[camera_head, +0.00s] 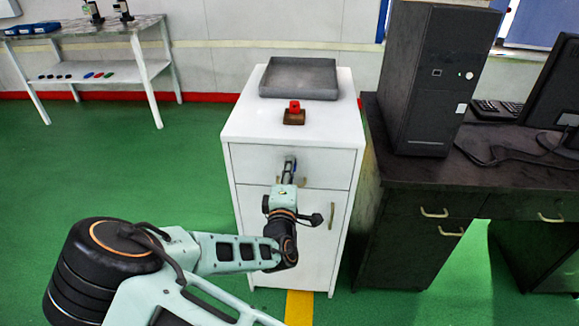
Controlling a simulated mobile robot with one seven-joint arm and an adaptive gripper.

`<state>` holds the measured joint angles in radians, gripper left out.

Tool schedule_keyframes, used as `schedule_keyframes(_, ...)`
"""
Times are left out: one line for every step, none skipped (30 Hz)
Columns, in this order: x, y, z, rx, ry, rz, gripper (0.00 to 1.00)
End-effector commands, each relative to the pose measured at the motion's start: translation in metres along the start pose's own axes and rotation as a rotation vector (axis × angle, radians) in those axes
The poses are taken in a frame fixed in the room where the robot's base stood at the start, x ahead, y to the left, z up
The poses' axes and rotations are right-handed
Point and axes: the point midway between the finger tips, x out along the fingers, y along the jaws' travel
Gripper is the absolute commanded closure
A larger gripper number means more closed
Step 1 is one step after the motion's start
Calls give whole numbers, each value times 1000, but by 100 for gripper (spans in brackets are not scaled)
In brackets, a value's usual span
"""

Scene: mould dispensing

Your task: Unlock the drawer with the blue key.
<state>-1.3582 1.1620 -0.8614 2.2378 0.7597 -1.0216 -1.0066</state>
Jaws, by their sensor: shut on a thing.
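A white cabinet (235,147) stands in the middle, with a shallow top drawer (328,171) and a taller door below. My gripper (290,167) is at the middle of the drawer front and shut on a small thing. A little blue shows between its fingers, which fits the blue key, but most of the key is hidden. The lock is hidden behind the fingers, so I cannot tell whether the key is inside it. The drawer looks closed; its handle (303,182) is partly hidden by my gripper.
A grey tray (299,93) and a brown block (293,119) with a red piece (294,106) sit on the cabinet. A dark desk (402,182) with a computer tower (433,80) stands close at right. A shelf table (100,30) stands back left; green floor between is clear.

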Motion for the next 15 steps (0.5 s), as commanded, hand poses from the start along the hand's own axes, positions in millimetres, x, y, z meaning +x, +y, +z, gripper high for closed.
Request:
schedule_keyframes(0, 0, 0, -5, 0, 0, 100)
schedule_keyframes(0, 0, 0, -6, 0, 0, 100)
schedule_keyframes(0, 0, 0, -6, 0, 0, 100)
schedule_keyframes(0, 0, 0, -7, 0, 0, 100)
schedule_keyframes(0, 0, 0, -7, 0, 0, 100)
schedule_keyframes(0, 0, 0, -6, 0, 0, 100)
schedule_keyframes(0, 0, 0, -6, 0, 0, 100)
schedule_keyframes(0, 0, 0, -6, 0, 0, 100)
schedule_keyframes(0, 0, 0, -6, 0, 0, 100)
schedule_keyframes(0, 0, 0, -6, 0, 0, 100)
schedule_keyframes(0, 0, 0, -6, 0, 0, 100)
schedule_keyframes(0, 0, 0, -6, 0, 0, 85)
schedule_keyframes(0, 0, 0, -6, 0, 0, 82)
schedule_keyframes(0, 0, 0, -6, 0, 0, 78)
schedule_keyframes(0, 0, 0, -6, 0, 0, 74)
